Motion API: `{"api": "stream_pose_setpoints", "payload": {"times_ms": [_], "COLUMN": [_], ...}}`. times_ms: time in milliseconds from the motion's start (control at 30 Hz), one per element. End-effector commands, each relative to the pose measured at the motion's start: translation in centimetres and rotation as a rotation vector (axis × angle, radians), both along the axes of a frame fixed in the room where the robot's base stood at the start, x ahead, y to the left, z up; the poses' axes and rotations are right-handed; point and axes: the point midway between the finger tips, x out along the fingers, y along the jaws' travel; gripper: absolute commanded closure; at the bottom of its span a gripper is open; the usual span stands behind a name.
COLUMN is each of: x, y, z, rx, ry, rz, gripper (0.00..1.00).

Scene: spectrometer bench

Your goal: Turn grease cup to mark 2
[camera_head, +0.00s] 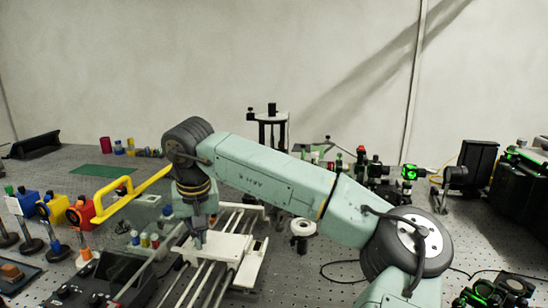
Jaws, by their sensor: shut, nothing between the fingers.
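My gripper (199,238) points down, shut and empty, over a white carriage plate (225,249) on parallel metal rails (205,281). The fingertips are close to the plate's upper left part; I cannot tell whether they touch anything. I cannot make out the grease cup or its marks; it may be hidden by the gripper or too small to see.
A yellow bar handle (112,196) reaches toward my wrist from the left. Blue, yellow and red boxes (78,214) stand on posts at the left. A round white-ringed part (302,228) stands right of the carriage. Optics with green light (410,173) stand farther right.

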Motion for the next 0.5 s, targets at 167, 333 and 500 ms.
{"api": "stream_pose_setpoints", "payload": {"times_ms": [167,333,500], "x": [-0.02,-0.10,-0.26], "y": [-0.11,0.01,0.30], "z": [-0.50,-0.46,-0.40], "rx": [-0.005,-0.005,-0.005], "ry": [0.007,0.008,0.008], "rz": [-0.002,-0.002,0.000], "gripper": [1.00,1.00,1.00]}}
